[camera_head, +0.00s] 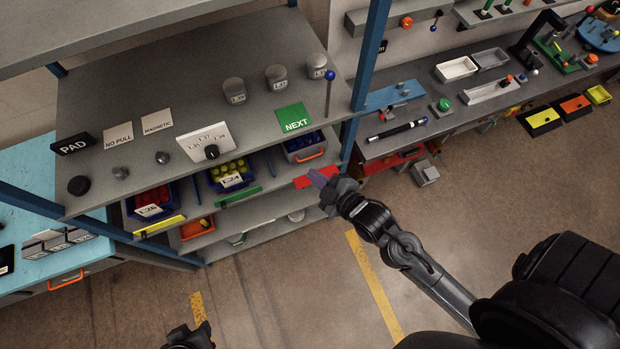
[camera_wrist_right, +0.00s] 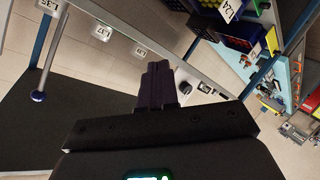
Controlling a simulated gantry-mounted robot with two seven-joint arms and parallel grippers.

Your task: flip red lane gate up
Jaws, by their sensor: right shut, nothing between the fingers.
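The red lane gate (camera_head: 303,183) is a short red strip at the front edge of the right-hand lane on the middle shelf, below a blue bin with an orange handle. My right gripper (camera_head: 318,178) is at the right end of this gate, with its purple-grey fingers closed together. I cannot tell whether the fingertips touch the gate. In the right wrist view the shut fingers (camera_wrist_right: 154,86) hold nothing, and the red gate is not clearly visible. My left gripper (camera_head: 190,338) is a dark shape at the bottom edge, far from the shelf, its jaws unclear.
A green gate (camera_head: 238,196) and a yellow gate (camera_head: 160,226) front the neighbouring lanes. Blue bins stand behind them. A blue rack post (camera_head: 350,140) rises just right of the red gate. A workbench (camera_head: 440,95) stands at the right. The floor in front is open.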

